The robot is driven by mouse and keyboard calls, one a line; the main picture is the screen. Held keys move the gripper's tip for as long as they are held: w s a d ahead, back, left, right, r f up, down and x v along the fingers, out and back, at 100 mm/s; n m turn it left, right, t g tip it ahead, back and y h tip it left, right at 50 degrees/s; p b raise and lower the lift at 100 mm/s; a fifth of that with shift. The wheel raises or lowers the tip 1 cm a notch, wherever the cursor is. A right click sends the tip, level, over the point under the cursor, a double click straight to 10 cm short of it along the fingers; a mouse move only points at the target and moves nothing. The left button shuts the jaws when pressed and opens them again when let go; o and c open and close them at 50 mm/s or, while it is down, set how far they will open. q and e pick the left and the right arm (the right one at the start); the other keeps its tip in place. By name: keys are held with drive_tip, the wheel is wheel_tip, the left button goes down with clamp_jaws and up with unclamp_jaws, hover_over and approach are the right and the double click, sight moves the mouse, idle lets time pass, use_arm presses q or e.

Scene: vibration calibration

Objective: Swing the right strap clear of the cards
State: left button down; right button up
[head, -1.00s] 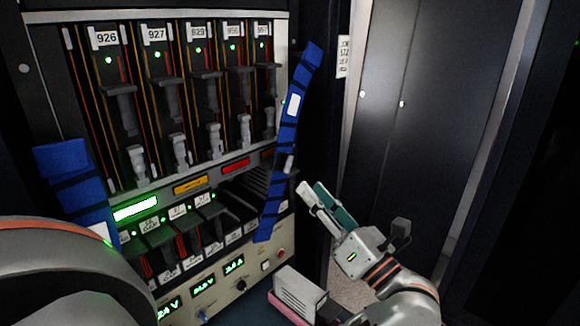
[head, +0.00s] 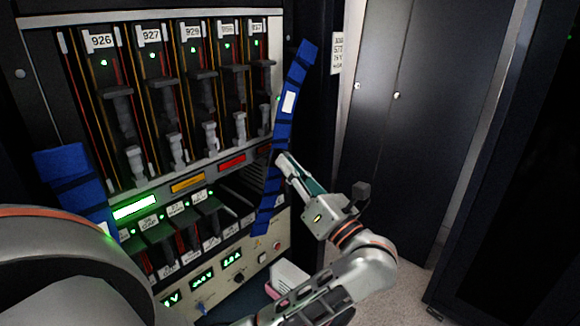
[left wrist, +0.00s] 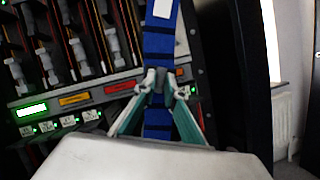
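The right strap (head: 279,150) is a blue band with dark cross stripes and a white label. It hangs slanted along the right edge of the card rack, in front of the rightmost cards (head: 258,75). My left gripper (head: 281,158) is at the strap's middle. In the left wrist view its fingertips (left wrist: 161,80) are drawn together on the right strap (left wrist: 160,42), which runs on above and below them. The fingertips hide part of the strap. My right gripper does not show.
A second blue strap (head: 70,180) hangs at the rack's left side. The power supply panel (head: 225,272) is below the cards. Dark cabinet doors (head: 430,120) stand to the right, with clear floor (head: 400,290) in front.

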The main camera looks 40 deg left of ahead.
sight(322, 157)
use_arm(q)
drive_tip(key=w+n+g+b, duration=0.1)
drive_tip(key=w+n+b, duration=0.1)
drive_tip(key=w+b, duration=0.2)
drive_tip(key=w+f+n+g+b, duration=0.1)
drive_tip(key=w+n+b, duration=0.2)
drive_tip(key=b, duration=0.2)
drive_tip(key=w+d+f+n+g+y+b, duration=0.1)
drive_tip(key=w+n+g+b, duration=0.1)
drive_tip(key=w+n+b, duration=0.1)
drive_tip(key=shift+w+f+b, duration=0.1)
drive_tip(key=shift+w+b, duration=0.75)
drive_tip(key=shift+b, duration=0.15)
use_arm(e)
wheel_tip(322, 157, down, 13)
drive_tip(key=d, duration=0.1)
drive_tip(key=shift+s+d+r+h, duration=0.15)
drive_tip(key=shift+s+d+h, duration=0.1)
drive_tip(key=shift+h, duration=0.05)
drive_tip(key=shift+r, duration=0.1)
use_arm(q)
drive_tip(key=c, duration=2.1)
unclamp_jaws()
drive_tip(key=shift+s, duration=0.1)
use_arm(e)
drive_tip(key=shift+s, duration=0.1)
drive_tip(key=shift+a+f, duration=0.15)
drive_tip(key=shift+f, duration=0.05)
